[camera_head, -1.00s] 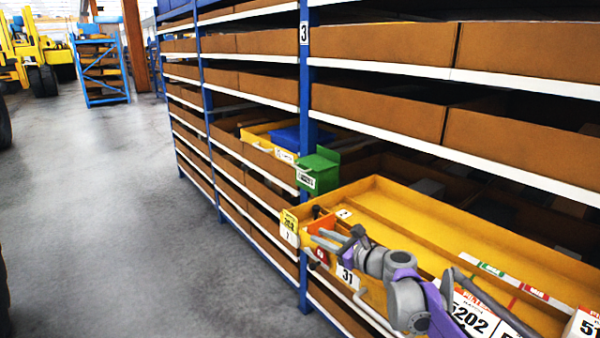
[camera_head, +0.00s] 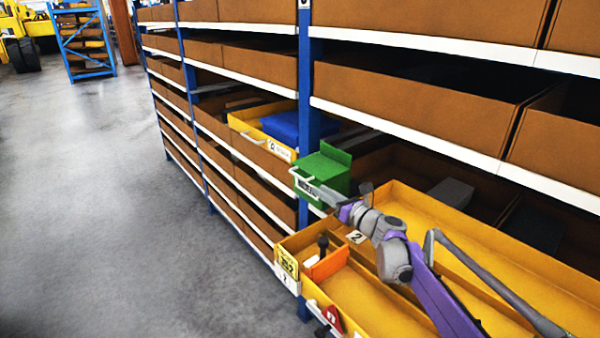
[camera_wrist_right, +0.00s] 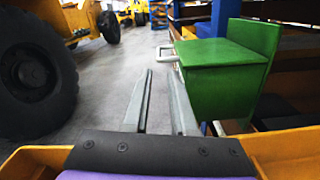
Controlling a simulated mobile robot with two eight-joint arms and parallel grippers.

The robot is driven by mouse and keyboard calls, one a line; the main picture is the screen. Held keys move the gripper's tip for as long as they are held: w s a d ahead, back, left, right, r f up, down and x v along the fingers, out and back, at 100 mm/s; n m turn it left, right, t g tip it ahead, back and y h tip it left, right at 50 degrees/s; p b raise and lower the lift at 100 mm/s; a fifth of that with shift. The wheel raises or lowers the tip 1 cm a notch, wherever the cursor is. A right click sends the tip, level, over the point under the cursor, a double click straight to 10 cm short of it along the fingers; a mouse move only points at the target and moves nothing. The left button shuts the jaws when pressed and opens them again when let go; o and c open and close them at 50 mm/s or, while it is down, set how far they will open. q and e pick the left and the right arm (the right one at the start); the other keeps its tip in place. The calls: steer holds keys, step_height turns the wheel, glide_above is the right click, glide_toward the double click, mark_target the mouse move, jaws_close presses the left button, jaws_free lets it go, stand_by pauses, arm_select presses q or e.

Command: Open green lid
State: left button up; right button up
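The green box (camera_head: 322,172) hangs at the blue shelf post, with a flat green lid (camera_wrist_right: 218,52) on top that looks shut, and an upright green plate behind it. A pale handle (camera_head: 301,176) sticks out from its front; it also shows in the right wrist view (camera_wrist_right: 168,54). My right gripper (camera_head: 318,190) is in front of the green box, close to its handle. In the right wrist view its two fingers (camera_wrist_right: 162,88) are apart with nothing between them, and the box stands to their right. Whether a finger touches the box cannot be told. My left gripper is not in view.
My right arm reaches over a pulled-out yellow drawer (camera_head: 477,234) with dividers. A yellow bin (camera_head: 243,121) holding a blue block (camera_head: 283,128) is beyond the post. Brown shelf bins surround these. A large black wheel (camera_wrist_right: 30,75) stands left; the grey floor (camera_head: 110,200) is open.

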mark_target(300, 178)
steer(key=p+x, duration=0.1)
steer(key=x, duration=0.9)
steer(key=shift+a+p, duration=0.15)
steer(key=shift+p, duration=0.25)
steer(key=shift+s, duration=0.1)
steer(key=shift+c, duration=0.3)
jaws_close()
stand_by(0.5)
